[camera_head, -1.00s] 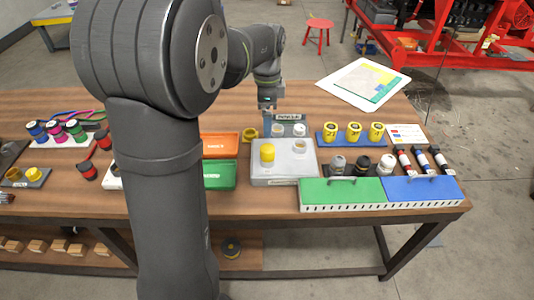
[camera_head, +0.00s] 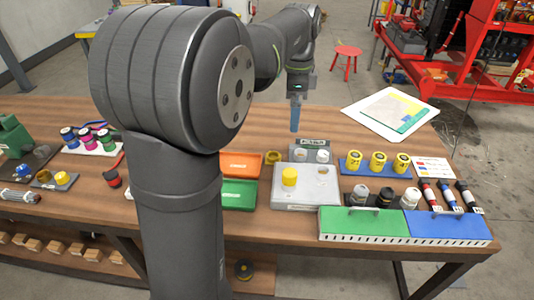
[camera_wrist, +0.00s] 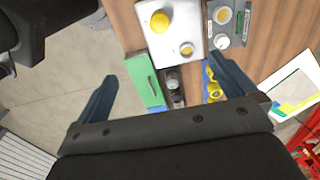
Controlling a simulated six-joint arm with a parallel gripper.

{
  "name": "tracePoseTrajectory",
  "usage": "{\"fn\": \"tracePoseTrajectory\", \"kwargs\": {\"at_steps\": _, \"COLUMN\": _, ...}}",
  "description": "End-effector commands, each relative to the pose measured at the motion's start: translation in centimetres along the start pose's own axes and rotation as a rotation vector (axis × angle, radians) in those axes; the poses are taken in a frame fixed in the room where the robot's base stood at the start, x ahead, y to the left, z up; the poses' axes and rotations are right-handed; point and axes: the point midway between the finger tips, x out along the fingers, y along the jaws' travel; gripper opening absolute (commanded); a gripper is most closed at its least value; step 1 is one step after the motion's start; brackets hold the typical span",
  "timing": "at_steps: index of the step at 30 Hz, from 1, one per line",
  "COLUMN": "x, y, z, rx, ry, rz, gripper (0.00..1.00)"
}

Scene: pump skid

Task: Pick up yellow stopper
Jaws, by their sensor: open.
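A yellow stopper (camera_head: 289,177) stands upright on the left part of a light grey block (camera_head: 306,199). To its right the block has a round light-coloured spot. The wrist view also shows the stopper (camera_wrist: 160,21) and the block (camera_wrist: 176,47), near the top edge. My gripper (camera_head: 295,128) is in the air behind the block and above the table. In the wrist view its two blue fingers stand wide apart (camera_wrist: 163,68) with nothing held between them. The stopper lies beyond the fingertips, apart from them.
Behind the block is a grey stand with a label (camera_head: 313,143). Yellow numbered caps stand on a blue tray (camera_head: 352,167) to the right. Green (camera_head: 362,224) and blue (camera_head: 447,228) handled covers lie in front. Orange (camera_head: 240,158) and green (camera_head: 231,194) bins are left of the block.

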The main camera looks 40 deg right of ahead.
Motion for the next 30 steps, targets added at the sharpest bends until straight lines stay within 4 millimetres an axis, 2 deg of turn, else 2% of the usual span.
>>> {"fn": "tracePoseTrajectory", "kwargs": {"at_steps": 7, "x": -0.1, "y": 0.0, "z": 0.0, "rx": 0.000, "ry": 0.000, "rz": 0.000, "gripper": 1.00}}
{"fn": "tracePoseTrajectory", "kwargs": {"at_steps": 8, "x": -0.1, "y": 0.0, "z": 0.0, "rx": 0.000, "ry": 0.000, "rz": 0.000, "gripper": 0.96}}
{"fn": "tracePoseTrajectory", "kwargs": {"at_steps": 12, "x": -0.1, "y": 0.0, "z": 0.0, "rx": 0.000, "ry": 0.000, "rz": 0.000, "gripper": 0.69}}
{"fn": "tracePoseTrajectory", "kwargs": {"at_steps": 23, "x": 0.1, "y": 0.0, "z": 0.0, "rx": -0.036, "ry": 0.000, "rz": 0.001, "gripper": 0.68}}
{"fn": "tracePoseTrajectory", "kwargs": {"at_steps": 26, "x": 0.6, "y": 0.0, "z": 0.0, "rx": -0.142, "ry": -0.001, "rz": 0.002, "gripper": 0.68}}
{"fn": "tracePoseTrajectory", "kwargs": {"at_steps": 30, "x": 1.8, "y": 0.0, "z": -0.1, "rx": -0.401, "ry": -0.001, "rz": 0.002, "gripper": 0.68}}
